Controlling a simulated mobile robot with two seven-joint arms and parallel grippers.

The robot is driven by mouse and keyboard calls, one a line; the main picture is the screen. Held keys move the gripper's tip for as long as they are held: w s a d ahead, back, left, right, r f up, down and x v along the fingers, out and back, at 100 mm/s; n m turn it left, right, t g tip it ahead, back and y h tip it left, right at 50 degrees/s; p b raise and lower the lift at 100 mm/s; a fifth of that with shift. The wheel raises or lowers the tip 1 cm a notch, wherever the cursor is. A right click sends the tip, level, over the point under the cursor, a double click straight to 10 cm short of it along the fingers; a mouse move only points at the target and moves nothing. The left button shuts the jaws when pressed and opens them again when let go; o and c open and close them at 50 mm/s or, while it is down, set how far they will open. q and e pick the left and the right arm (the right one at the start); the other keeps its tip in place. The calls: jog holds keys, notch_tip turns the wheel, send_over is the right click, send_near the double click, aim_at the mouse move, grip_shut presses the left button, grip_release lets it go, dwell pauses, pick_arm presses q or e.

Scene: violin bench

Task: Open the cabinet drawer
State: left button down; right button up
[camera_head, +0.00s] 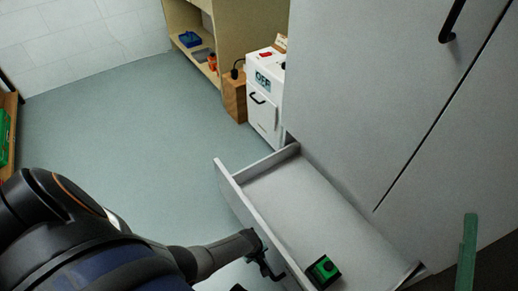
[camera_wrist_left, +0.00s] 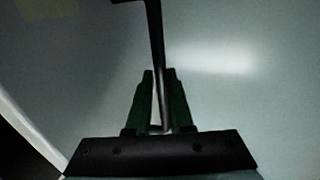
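The grey cabinet drawer (camera_head: 310,195) is pulled well out from the cabinet (camera_head: 370,90) in the head view. Its black handle (camera_head: 266,266) is on the front panel, partly hidden by my arm. My left gripper (camera_wrist_left: 160,78) is at this handle. In the left wrist view the dark handle bar (camera_wrist_left: 155,35) runs between the two green fingers, which close in on it from both sides. Green finger-like pieces at the lower right look like my right gripper (camera_head: 468,240); its opening cannot be made out.
A white unit (camera_head: 264,95) with a display and a wooden block (camera_head: 235,97) stand behind. A wooden shelf (camera_head: 200,55) is at the back. The floor (camera_head: 120,130) to the left is clear.

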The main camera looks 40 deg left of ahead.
pick_arm(q)
jog(key=c, duration=0.8)
grip_release()
jog(key=shift+r, duration=0.15)
pick_arm(e)
jog(key=shift+w, duration=0.1)
notch_tip(320, 180, down, 18)
jog(key=w+d+m+g+h+p, duration=0.1)
jog(key=w+m+g+h+p, duration=0.25)
jog(key=m+g+h, duration=0.2)
pick_arm(q)
jog(key=r+p, duration=0.2)
jog(key=r, duration=0.2)
jog(key=s+r+p, duration=0.1)
jog(key=r+p, duration=0.1)
jog(key=r, duration=0.2)
jog(key=s+r+p, duration=0.1)
jog(key=r+p, duration=0.1)
jog(key=r, duration=0.2)
jog(key=shift+s+a, duration=0.15)
jog(key=shift+a, duration=0.25)
pick_arm(e)
jog(key=s+f+m+g+h, duration=0.1)
jog(key=s+f+g+h, duration=0.1)
jog(key=s+f+g, duration=0.5)
notch_tip(320, 180, down, 3)
jog(key=shift+s+a+f+g, duration=0.15)
jog(key=shift+s+a+g, duration=0.15)
jog(key=shift+s+g, duration=0.1)
